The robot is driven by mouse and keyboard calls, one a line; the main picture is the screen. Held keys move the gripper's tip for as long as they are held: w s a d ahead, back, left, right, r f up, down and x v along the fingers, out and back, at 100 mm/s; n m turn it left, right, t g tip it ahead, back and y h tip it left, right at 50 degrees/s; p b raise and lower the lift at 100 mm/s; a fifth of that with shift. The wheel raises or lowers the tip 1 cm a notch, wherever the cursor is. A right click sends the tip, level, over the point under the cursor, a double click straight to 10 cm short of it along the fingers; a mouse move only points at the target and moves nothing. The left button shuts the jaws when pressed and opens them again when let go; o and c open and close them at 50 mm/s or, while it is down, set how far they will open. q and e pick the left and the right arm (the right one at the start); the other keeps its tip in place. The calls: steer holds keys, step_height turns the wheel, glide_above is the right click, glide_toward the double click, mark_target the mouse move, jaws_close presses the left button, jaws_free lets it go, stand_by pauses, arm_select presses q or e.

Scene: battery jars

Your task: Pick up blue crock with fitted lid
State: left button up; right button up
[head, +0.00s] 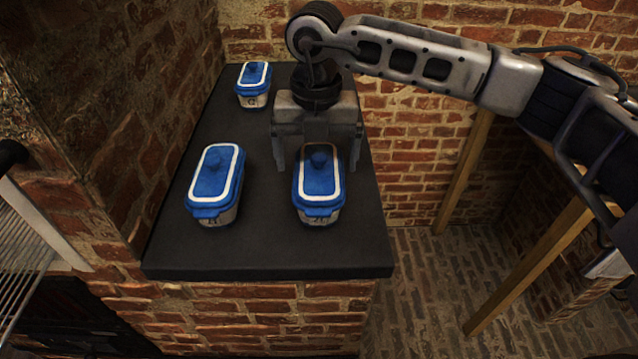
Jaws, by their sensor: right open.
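Three crocks with blue fitted lids stand on a dark counter (265,258). One blue-lidded crock (318,186) is at the right, near the counter's front right. A second crock (215,182) is to its left, and a third, smaller-looking crock (254,84) is at the back left. Each lid has a white border and a blue knob. My right gripper (318,163) points down at the back of the right crock, fingers open and spread to either side of its lid. Whether the fingers touch it I cannot tell. My left gripper is not in view.
A brick wall stands close along the counter's left side, and another behind it. Past the right edge the counter drops to a brick floor with wooden legs (525,268). A metal rack (22,250) is at the far left. The counter's front strip is clear.

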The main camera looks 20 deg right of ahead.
mark_target(318, 177)
steer(key=f, duration=0.2)
steer(key=f+p, duration=0.1)
steer(key=f, duration=0.2)
steer(key=shift+s+d+f, duration=0.1)
steer(key=shift+d+f, duration=0.05)
steer(key=shift+d, duration=0.05)
steer(key=shift+c, duration=0.3)
steer(key=c, duration=1)
steer(key=shift+c, duration=1.3)
steer(key=shift+r, duration=0.2)
